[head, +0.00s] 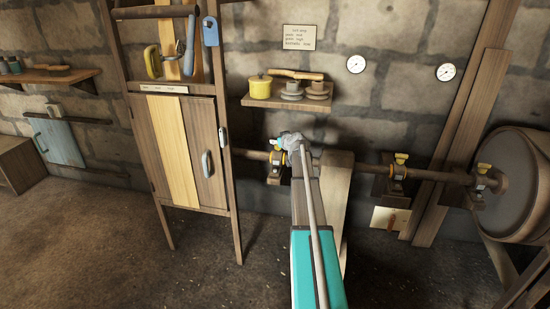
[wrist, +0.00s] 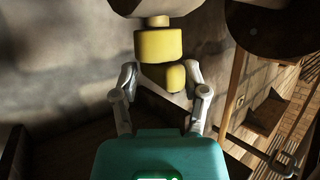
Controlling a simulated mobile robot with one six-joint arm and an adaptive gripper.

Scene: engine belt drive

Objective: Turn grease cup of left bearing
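The left bearing (head: 274,168) sits on the shaft behind my arm in the head view, and my gripper (head: 283,143) is at it. My arm hides much of this bearing and its grease cup there. In the wrist view, a yellow grease cup (wrist: 158,45) is ahead of my gripper (wrist: 160,76), with a smaller yellow rounded part (wrist: 176,78) below it. The two grey fingers are spread apart, one on each side of the yellow parts. The right finger looks close to the smaller part; I cannot tell whether it touches.
The shaft (head: 435,175) runs right to a big drum (head: 517,190), with a middle bearing (head: 397,176) and a right bearing (head: 480,180), both yellow-topped. A wooden cabinet (head: 180,150) stands left of my arm. A shelf (head: 288,102) with a yellow pot (head: 260,86) hangs above.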

